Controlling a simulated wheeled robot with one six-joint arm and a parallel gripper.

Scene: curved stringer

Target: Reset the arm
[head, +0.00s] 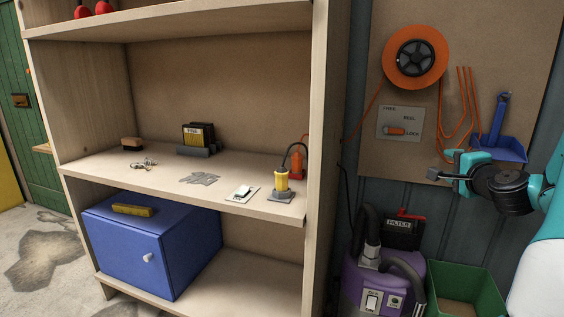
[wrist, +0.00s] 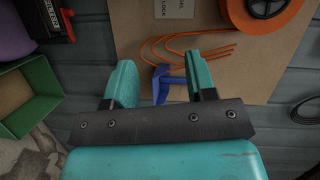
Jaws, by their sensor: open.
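My arm comes in from the right edge in the head view, and my gripper (head: 441,165) is in front of the tool board, pointing left. In the wrist view its two teal fingers stand wide apart, so my gripper (wrist: 164,78) is open, with nothing held between them. A blue dustpan (wrist: 168,82) shows beyond the gap between the fingers; I cannot tell the exact distance to it. The dustpan also hangs on the board in the head view (head: 502,147).
An orange reel (head: 393,66) and orange cord (head: 462,110) are on the board. A purple vacuum (head: 353,284) and green bin (head: 465,290) stand below my arm. At left, wooden shelving (head: 120,170) holds small items and a blue cabinet (head: 135,250).

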